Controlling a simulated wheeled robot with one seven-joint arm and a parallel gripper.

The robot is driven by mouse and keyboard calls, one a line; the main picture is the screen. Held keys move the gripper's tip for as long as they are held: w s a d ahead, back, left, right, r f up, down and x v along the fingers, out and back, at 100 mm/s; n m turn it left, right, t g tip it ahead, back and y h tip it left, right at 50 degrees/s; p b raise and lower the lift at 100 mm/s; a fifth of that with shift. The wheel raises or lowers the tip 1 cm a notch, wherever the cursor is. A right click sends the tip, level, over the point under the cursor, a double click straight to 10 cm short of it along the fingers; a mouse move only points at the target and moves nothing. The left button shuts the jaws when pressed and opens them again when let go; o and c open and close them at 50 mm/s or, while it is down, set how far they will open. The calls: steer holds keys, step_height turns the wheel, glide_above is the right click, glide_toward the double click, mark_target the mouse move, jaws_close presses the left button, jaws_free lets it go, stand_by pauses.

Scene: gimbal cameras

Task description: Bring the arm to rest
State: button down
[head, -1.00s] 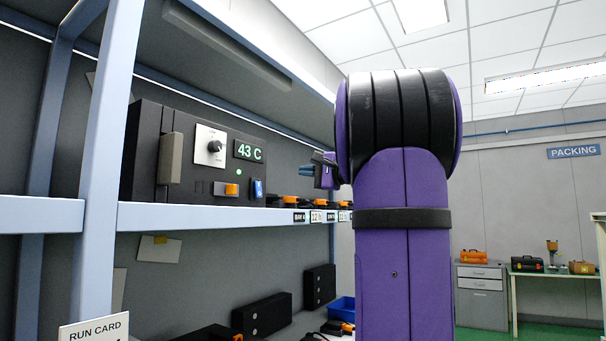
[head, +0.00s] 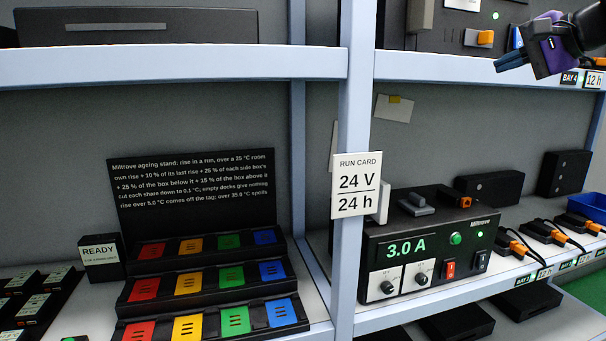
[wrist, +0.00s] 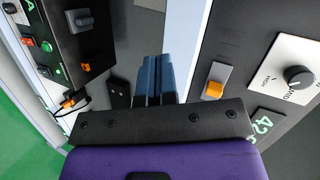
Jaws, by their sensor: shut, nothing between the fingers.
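My gripper (head: 512,62) is at the upper right in the head view, in front of the upper shelf's edge. It has a purple and black body and blue fingers. In the wrist view its blue fingers (wrist: 155,80) are together with nothing between them. A dark box with a dial and an orange switch (wrist: 213,89) is close to the right of the fingers in the wrist view. I cannot tell whether the gripper touches anything. Most of my arm is outside the head view.
The upper shelf edge (head: 440,68) and a blue-grey post (head: 352,120) are near the arm. Below stand a power unit (head: 425,245) reading 3.0 A, a run card (head: 357,185), a stepped rack of coloured docks (head: 128,292) and a blue bin (head: 588,207).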

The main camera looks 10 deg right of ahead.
steer(key=s+a+f+n+g, duration=0.3)
steer(key=a+f, duration=0.3)
steer(key=a, duration=0.3)
steer(key=s+a+f+n+g+h, duration=0.2)
steer(key=s+a+f+n, duration=0.2)
steer(key=s+f, duration=0.3)
steer(key=s+a+f+n+g+h, duration=0.2)
steer(key=s+a+f+n, duration=0.2)
steer(key=s+f, duration=0.4)
steer(key=shift+s+f+n+h, duration=0.2)
steer(key=shift+f+n+h, duration=0.2)
steer(key=shift+f+n, duration=0.3)
